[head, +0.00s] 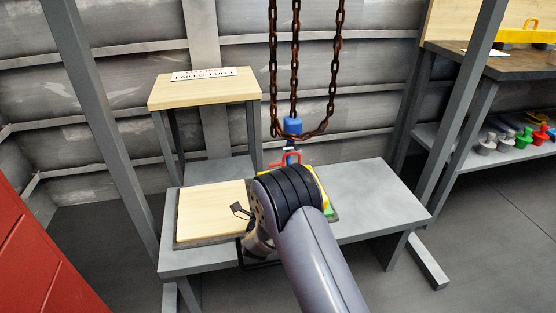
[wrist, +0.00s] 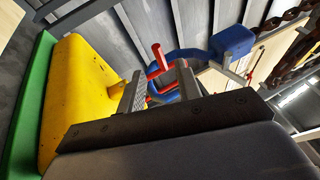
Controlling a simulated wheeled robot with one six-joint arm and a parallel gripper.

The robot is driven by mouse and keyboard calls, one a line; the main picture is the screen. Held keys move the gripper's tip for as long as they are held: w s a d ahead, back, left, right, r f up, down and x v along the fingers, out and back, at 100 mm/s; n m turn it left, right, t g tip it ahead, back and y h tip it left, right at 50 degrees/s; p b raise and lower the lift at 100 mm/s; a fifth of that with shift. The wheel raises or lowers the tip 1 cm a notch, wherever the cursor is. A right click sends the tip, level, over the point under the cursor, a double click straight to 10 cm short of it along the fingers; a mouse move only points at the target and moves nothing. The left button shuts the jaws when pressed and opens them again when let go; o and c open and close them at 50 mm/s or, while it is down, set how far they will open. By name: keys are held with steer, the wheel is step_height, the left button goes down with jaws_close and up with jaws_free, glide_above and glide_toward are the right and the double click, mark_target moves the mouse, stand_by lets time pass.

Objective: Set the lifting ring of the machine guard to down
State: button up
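The machine guard is a yellow housing (wrist: 82,95) on a green base (wrist: 30,115), filling the left of the wrist view. In the head view my arm hides most of it; a yellow edge (head: 321,187) shows. The red lifting ring (wrist: 159,57) stands up beside the yellow housing in the wrist view, and its red top shows in the head view (head: 285,158).
Rusty chains (head: 295,60) hang above the blue hook block (head: 292,124). The grey bench (head: 385,195) carries a wooden board (head: 212,212) at left. A small wooden table (head: 205,90) stands behind. Grey gantry posts flank the bench, and its right end is bare.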

steer(key=b+x, duration=0.1)
steer(key=x, duration=0.7)
steer(key=shift+w+r, duration=0.1)
steer(key=shift+w, duration=0.1)
steer(key=shift+c, duration=0.5)
jaws_close()
